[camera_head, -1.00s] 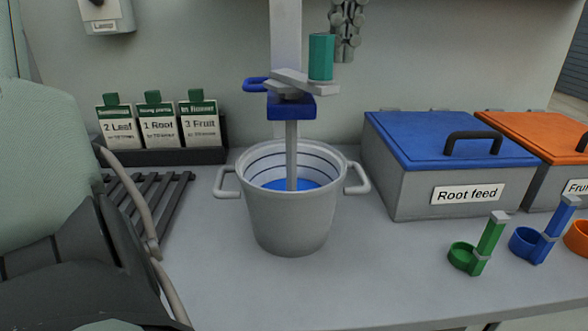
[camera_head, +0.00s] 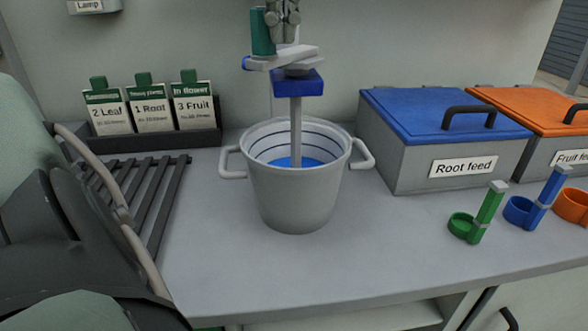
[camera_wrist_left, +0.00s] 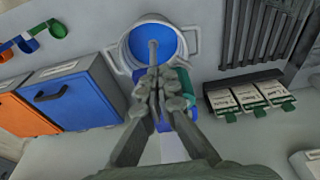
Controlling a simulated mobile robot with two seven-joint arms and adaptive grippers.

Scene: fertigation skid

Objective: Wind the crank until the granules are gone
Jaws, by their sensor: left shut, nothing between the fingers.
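The crank has a grey arm (camera_head: 290,57) and an upright teal handle (camera_head: 263,32), which now stands at the left end of the arm. A blue block (camera_head: 298,83) and a grey shaft (camera_head: 295,125) are below it. The shaft goes down into a grey two-handled pot (camera_head: 296,195) with blue contents (camera_head: 297,162). I cannot make out separate granules. My left gripper (camera_head: 284,20) is shut and empty, fingers down, just right of the teal handle. In the left wrist view its fingers (camera_wrist_left: 157,84) cover part of the crank; contact with the handle is unclear.
A blue-lidded Root feed bin (camera_head: 445,125) and an orange-lidded bin (camera_head: 535,118) stand right of the pot. Several coloured scoops lie before them, including a green one (camera_head: 478,215). A card holder (camera_head: 150,140) and a dark rack (camera_head: 140,195) are at left. The front counter is clear.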

